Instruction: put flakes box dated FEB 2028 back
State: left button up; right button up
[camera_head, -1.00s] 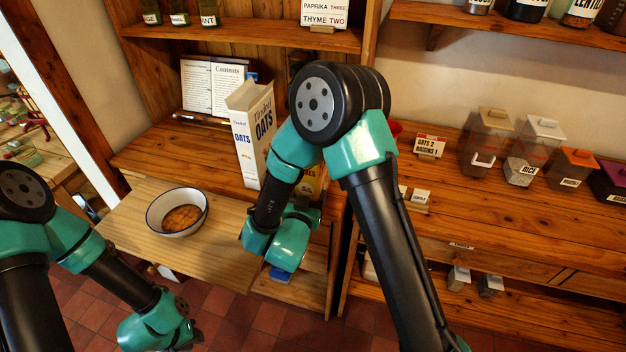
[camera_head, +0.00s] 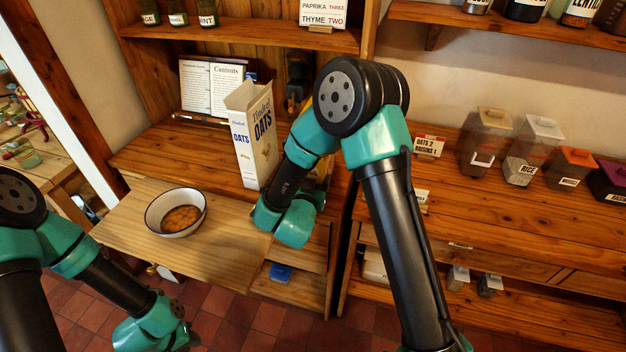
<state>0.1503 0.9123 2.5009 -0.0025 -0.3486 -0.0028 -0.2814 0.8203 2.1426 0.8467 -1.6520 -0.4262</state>
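No box with a readable FEB 2028 date shows. A small yellow patch (camera_head: 326,168), perhaps part of a flakes box, shows behind my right arm at the right end of the wooden counter; most of it is hidden. A tall white OATS box (camera_head: 256,135) stands upright on the counter, left of my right arm. My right arm bends over the counter's right end, and its gripper is hidden behind its own links. My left gripper (camera_head: 188,338) is low at the lower left, over the floor and away from the boxes; its fingers are not clear.
A bowl with brown food (camera_head: 178,212) sits on the pull-out board (camera_head: 228,262). An open book (camera_head: 212,88) stands behind. A blue item (camera_head: 281,272) lies on the low shelf. Labelled containers (camera_head: 522,150) and an OATS 2 RAISINS 1 card (camera_head: 429,146) stand on the right counter.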

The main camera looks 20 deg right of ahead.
jog(key=shift+f, duration=0.1)
jog(key=o, duration=1)
jog(key=shift+c, duration=0.2)
jog(key=shift+f, duration=0.1)
jog(key=shift+s, duration=0.1)
jog(key=v, duration=1.7)
jog(key=shift+s+r, duration=0.2)
jog(key=shift+r, duration=0.1)
